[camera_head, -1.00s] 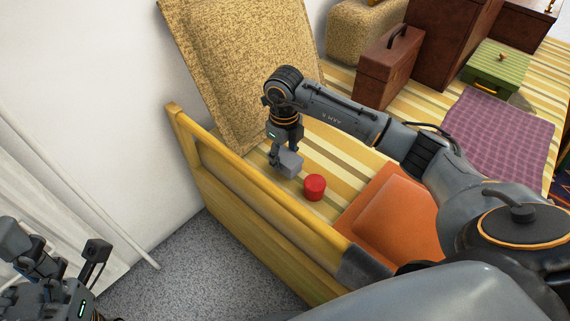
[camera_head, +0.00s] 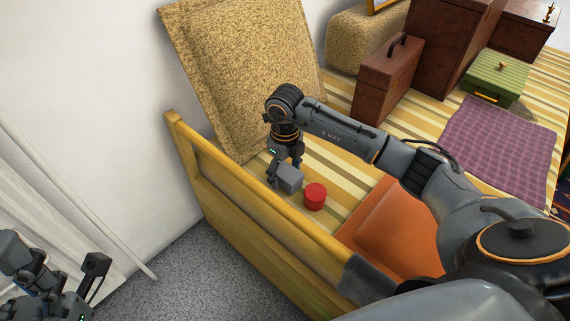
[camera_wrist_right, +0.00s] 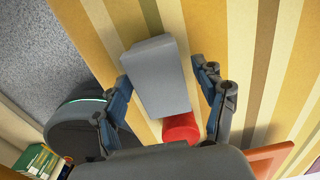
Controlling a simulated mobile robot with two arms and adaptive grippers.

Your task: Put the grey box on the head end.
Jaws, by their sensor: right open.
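The grey box (camera_head: 290,180) appears to rest on the striped bed cover (camera_head: 345,145), near the yellow wooden end rail (camera_head: 250,200). My right gripper (camera_head: 283,172) is over the box, pointing down. In the right wrist view the grey box (camera_wrist_right: 157,78) lies between the spread fingers of my right gripper (camera_wrist_right: 165,95), with a gap at least on the right side. My left gripper (camera_head: 58,280) is at the lower left, away from the bed, with its fingers apart and nothing between them.
A red cylinder (camera_head: 315,196) stands close beside the box; it also shows in the wrist view (camera_wrist_right: 181,129). An orange cushion (camera_head: 385,225) lies to the right. A large tan cushion (camera_head: 245,75) leans at the wall. A brown case (camera_head: 385,82) and green box (camera_head: 496,77) stand farther back.

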